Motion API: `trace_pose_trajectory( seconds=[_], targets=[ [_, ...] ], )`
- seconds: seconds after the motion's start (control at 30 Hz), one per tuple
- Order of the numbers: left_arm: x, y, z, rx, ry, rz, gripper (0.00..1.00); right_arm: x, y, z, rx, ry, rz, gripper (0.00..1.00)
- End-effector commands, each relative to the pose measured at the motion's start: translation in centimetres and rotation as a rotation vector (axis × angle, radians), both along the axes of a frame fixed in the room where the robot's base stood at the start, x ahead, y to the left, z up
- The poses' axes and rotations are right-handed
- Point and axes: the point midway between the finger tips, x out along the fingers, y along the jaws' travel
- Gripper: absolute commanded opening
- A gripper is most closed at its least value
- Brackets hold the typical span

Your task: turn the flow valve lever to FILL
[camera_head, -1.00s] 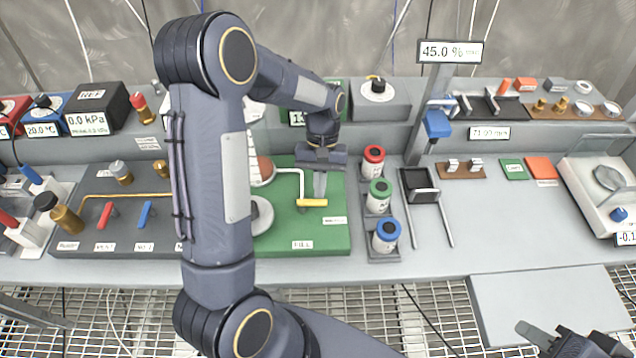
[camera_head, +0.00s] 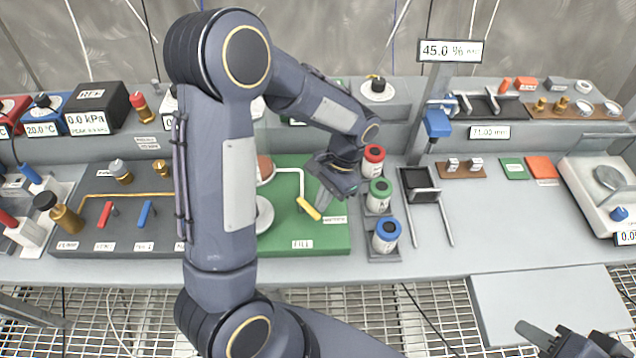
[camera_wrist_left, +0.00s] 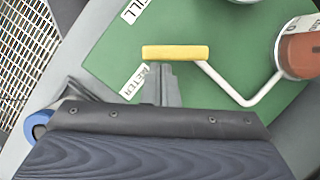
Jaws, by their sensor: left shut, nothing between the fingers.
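The yellow flow valve lever (camera_head: 310,208) is on the green board (camera_head: 325,240), at the end of a white pipe. It slants down to the right, between the FILL label (camera_head: 302,244) and the METER label (camera_head: 335,219). The left wrist view also shows the lever (camera_wrist_left: 175,52). My left gripper (camera_head: 325,198) is shut and empty, with its fingertips right beside the lever; in the left wrist view the fingertips (camera_wrist_left: 163,70) meet its edge. I cannot tell for sure whether they touch. My right gripper (camera_head: 545,338) is partly in view at the bottom right.
Red, green (camera_head: 379,194) and blue (camera_head: 386,236) topped canisters stand in a rack just right of the board. My left arm crosses over the board's left part.

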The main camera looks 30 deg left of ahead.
Motion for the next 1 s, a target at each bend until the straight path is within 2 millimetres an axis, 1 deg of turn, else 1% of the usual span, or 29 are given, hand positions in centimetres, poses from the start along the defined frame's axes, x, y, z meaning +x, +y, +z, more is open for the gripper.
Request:
trace_pose_trajectory(
  seconds=[0.2,0.5,0.7,1.0],
  targets=[
    [-1.1,-0.2,0.0,-0.001,0.0,-0.206,0.0,0.0,0.0,-0.3,0.0,0.0,0.0,0.36],
    [-2.3,-0.2,0.0,-0.001,0.0,-0.456,0.0,0.0,0.0,-0.6,0.0,0.0,0.0,0.36],
    [-2.9,0.0,0.0,-0.001,0.0,-0.574,0.0,0.0,0.0,-0.7,0.0,0.0,0.0,0.36],
    [-3.3,0.1,0.0,0.0,0.0,-0.661,0.0,0.0,0.0,-0.8,0.0,0.0,0.0,0.36]
  ],
)
